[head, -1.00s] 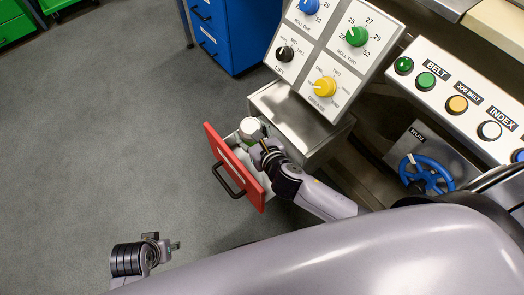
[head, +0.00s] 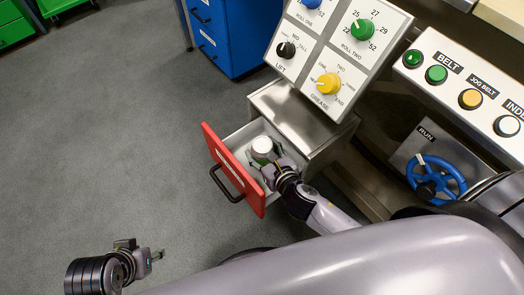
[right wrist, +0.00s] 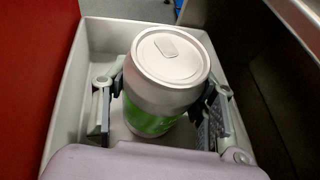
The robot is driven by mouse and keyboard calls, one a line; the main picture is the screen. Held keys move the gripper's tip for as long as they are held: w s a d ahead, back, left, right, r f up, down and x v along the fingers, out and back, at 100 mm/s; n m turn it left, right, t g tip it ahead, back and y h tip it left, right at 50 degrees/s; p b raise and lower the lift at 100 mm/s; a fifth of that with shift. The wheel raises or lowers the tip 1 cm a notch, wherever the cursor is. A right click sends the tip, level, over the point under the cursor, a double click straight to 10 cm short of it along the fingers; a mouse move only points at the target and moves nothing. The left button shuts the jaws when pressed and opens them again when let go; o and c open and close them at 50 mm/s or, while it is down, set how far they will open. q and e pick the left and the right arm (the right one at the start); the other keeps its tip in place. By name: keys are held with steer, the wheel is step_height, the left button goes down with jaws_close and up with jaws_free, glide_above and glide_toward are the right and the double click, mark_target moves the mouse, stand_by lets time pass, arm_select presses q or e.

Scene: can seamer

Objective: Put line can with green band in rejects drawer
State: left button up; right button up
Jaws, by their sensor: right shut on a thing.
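The can with the green band (head: 262,149) is upright inside the open red-fronted drawer (head: 232,168). In the right wrist view the can (right wrist: 167,70) shows its silver lid with a tab, and its green band sits low. My right gripper (head: 270,167) is shut on the can, with one finger on each side of it. Whether the can's base touches the drawer floor is hidden. My left gripper (head: 150,258) is at the lower left, away from the drawer, with nothing visible in it; its finger gap is too small to judge.
A steel cabinet (head: 300,118) holds the drawer, below a knob panel (head: 340,45). A button panel (head: 465,85) and a blue handwheel (head: 437,178) are at right. Blue drawers (head: 222,35) stand behind. The floor at left is clear.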

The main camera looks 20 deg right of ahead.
steer(key=shift+r, duration=0.1)
steer(key=o, duration=1.5)
steer(key=shift+r, duration=0.1)
arm_select(q)
steer(key=shift+p+x, duration=0.9)
arm_select(e)
steer(key=v, duration=1.2)
